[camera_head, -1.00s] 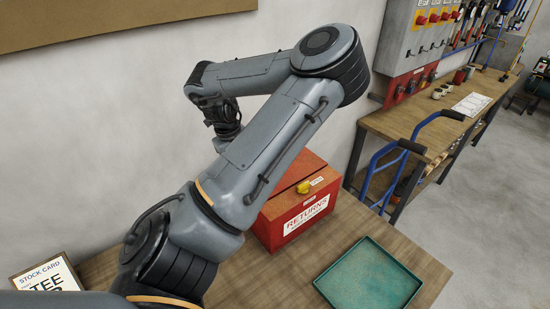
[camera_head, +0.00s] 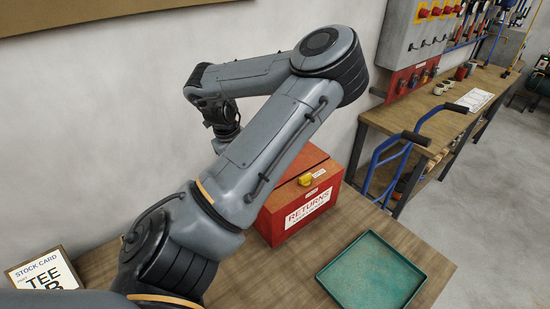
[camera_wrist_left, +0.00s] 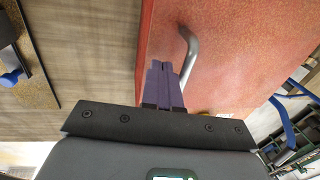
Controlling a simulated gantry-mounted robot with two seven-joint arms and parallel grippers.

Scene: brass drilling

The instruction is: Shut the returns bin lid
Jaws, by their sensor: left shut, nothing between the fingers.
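The red returns bin (camera_head: 275,228) stands on the wooden bench, partly hidden behind my left arm in the head view. Part of its red top (camera_head: 315,163) shows to the right of the arm, with a dark seam across it; I cannot tell how far the lid is open. My left gripper (camera_wrist_left: 163,66) is shut and empty in the left wrist view. Its purple fingers are over a red panel of the bin (camera_wrist_left: 238,45), just left of a bent metal handle (camera_wrist_left: 190,50); contact is unclear. In the head view the gripper is hidden. My right gripper is not in view.
A green tray (camera_head: 325,272) lies on the bench in front of the bin. A stock card (camera_head: 42,272) stands at the left. A blue hand truck (camera_head: 388,160) stands right of the bin, before another bench (camera_head: 400,122). The wall is close behind.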

